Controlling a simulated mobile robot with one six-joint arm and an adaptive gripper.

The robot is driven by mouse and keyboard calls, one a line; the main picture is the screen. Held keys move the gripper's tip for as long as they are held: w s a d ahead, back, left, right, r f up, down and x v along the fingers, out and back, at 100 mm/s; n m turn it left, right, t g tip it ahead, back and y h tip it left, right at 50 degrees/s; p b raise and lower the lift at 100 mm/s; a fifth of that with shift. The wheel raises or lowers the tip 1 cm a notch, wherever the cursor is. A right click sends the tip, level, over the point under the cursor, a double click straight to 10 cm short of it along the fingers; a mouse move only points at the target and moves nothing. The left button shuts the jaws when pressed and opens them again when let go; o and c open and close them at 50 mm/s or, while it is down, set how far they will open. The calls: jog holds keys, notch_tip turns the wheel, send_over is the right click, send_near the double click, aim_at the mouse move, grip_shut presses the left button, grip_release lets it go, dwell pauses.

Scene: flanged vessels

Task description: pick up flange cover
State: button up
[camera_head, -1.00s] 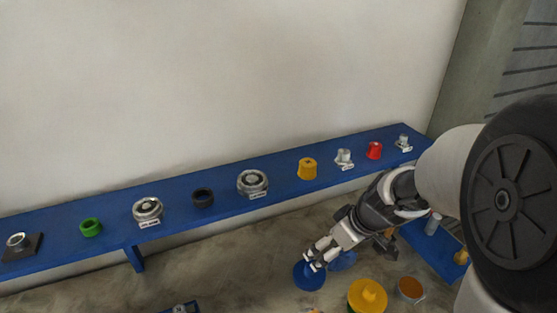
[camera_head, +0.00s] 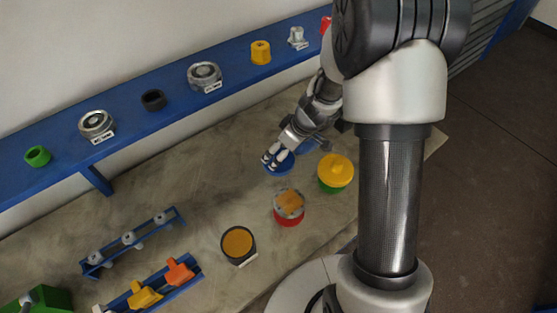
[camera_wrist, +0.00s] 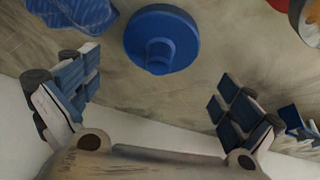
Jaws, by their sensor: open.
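A round blue flange cover (camera_wrist: 165,30) with a knob in its middle lies at the top centre of the wrist view. It also shows in the head view (camera_head: 281,169), partly hidden by my gripper (camera_head: 272,156). In the wrist view my gripper (camera_wrist: 158,92) is open, with its two fingers wide apart and nothing between them. The cover is ahead of the fingers, roughly between them from side to side. A yellow cover (camera_head: 336,167) with a knob sits on a green vessel to the right.
Another blue piece (camera_wrist: 80,12) is close to the cover's left in the wrist view. A red vessel (camera_head: 288,207) and a dark vessel with an orange top (camera_head: 238,243) stand nearby. A blue shelf (camera_head: 130,132) with several fittings runs along the wall.

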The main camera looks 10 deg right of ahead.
aim_at(279, 153)
jog(key=b+x, duration=0.1)
jog(key=x, duration=0.4)
jog(key=shift+w+f, duration=0.15)
jog(key=shift+f, duration=0.05)
jog(key=shift+c, duration=0.5)
jog(key=c, duration=0.9)
jog(key=shift+o, duration=0.2)
jog(key=shift+r, duration=0.15)
